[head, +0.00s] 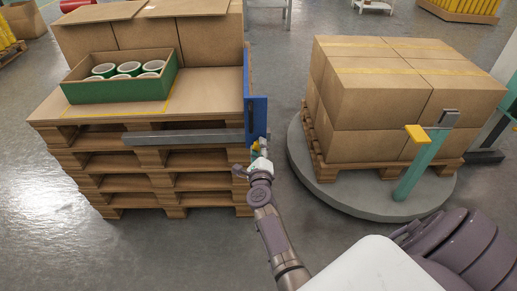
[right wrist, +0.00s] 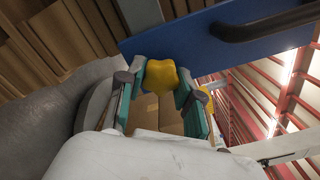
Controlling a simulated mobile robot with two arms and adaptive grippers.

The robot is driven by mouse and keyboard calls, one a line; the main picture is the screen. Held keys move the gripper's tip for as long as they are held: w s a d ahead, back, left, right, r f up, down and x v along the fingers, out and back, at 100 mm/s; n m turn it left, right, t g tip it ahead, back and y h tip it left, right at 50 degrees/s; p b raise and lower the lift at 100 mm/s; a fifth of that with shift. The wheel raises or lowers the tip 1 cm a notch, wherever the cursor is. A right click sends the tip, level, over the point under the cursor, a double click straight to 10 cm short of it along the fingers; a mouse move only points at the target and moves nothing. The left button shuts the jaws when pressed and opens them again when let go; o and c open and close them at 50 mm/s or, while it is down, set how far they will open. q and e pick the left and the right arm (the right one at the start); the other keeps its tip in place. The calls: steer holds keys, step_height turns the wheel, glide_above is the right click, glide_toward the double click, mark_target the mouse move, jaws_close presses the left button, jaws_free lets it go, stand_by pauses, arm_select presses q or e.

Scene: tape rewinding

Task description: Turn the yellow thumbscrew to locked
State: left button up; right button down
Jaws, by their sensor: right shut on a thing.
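The yellow thumbscrew (right wrist: 160,77) is a lobed knob in the right wrist view, set close to the lower edge of a blue panel (right wrist: 205,48). My right gripper (right wrist: 161,85) is shut on it, with one finger against each side. In the head view the thumbscrew (head: 256,145) is a small yellow spot just below the blue panel (head: 257,105), mostly hidden by my right gripper (head: 257,157). Any lock marking is too small to see. My left gripper is not in view.
A grey bar (head: 185,137) runs along the front of the stacked pallets (head: 150,160). A green-edged box (head: 120,92) with white rolls sits on top. At right, stacked cartons (head: 385,90) stand on a round grey platform (head: 340,196). Floor lies open between them.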

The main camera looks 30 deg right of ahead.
steer(key=c, duration=0.7)
jaws_free()
steer(key=shift+c, duration=0.2)
